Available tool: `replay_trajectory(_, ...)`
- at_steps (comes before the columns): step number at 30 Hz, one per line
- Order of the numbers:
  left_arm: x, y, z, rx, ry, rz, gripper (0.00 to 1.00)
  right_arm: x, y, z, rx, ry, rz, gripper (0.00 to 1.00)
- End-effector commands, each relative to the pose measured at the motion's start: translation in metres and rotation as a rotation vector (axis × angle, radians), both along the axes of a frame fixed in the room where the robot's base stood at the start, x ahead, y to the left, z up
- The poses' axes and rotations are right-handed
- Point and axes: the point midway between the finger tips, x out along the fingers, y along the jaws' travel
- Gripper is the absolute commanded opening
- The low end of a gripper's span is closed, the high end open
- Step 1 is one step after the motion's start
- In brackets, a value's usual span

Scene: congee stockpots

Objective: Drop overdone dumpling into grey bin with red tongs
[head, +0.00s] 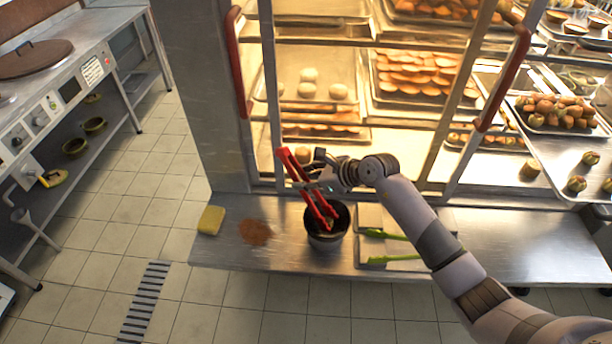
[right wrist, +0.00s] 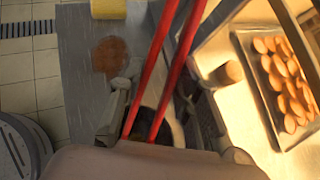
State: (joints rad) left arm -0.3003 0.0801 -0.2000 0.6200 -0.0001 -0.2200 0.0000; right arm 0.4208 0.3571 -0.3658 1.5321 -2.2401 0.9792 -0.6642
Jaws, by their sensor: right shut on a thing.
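My right gripper (head: 322,182) is shut on the red tongs (head: 293,168) and holds them tilted over the grey bin (head: 328,241). The tongs' lower ends reach down to the bin's dark mouth. A small pale spot shows there by the tips; I cannot tell whether it is the overdone dumpling or whether the tongs grip it. In the right wrist view the two red arms of the tongs (right wrist: 182,72) run up from between my fingers, with the dark bin mouth partly hidden behind. My left gripper is not in view.
A yellow sponge (head: 211,220) and a brown patch (head: 256,232) lie left of the bin on the steel counter (head: 225,250). Green-handled tools (head: 395,257) lie right of it. A glass display case with trays of buns (head: 415,72) stands close behind.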

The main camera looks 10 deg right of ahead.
Motion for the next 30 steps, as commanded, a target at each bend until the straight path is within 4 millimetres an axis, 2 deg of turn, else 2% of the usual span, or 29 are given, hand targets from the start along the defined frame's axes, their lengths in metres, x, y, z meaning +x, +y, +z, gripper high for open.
replay_trajectory(1, 0.000, 0.000, -0.010, 0.000, 0.000, 0.000, 0.40, 0.000, 0.000, -0.011, 0.001, 0.000, 0.000, 0.00)
replay_trajectory(7, 0.000, 0.000, -0.023, 0.000, 0.000, 0.000, 0.40, 0.000, 0.000, -0.028, 0.001, -0.001, -0.001, 0.00)
replay_trajectory(19, 0.000, 0.000, -0.025, 0.000, -0.001, 0.000, 0.40, 0.000, 0.000, -0.031, 0.000, -0.001, -0.001, 0.00)
replay_trajectory(20, 0.000, 0.000, -0.025, 0.000, -0.001, 0.000, 0.40, 0.000, 0.000, -0.031, 0.000, -0.001, -0.001, 0.32)
replay_trajectory(21, 0.000, 0.000, -0.025, 0.000, -0.001, 0.000, 0.40, 0.000, 0.000, -0.031, 0.000, -0.001, -0.001, 0.35)
replay_trajectory(30, 0.000, 0.000, -0.025, 0.000, -0.001, 0.000, 0.40, 0.000, 0.000, -0.031, 0.000, -0.001, -0.001, 0.35)
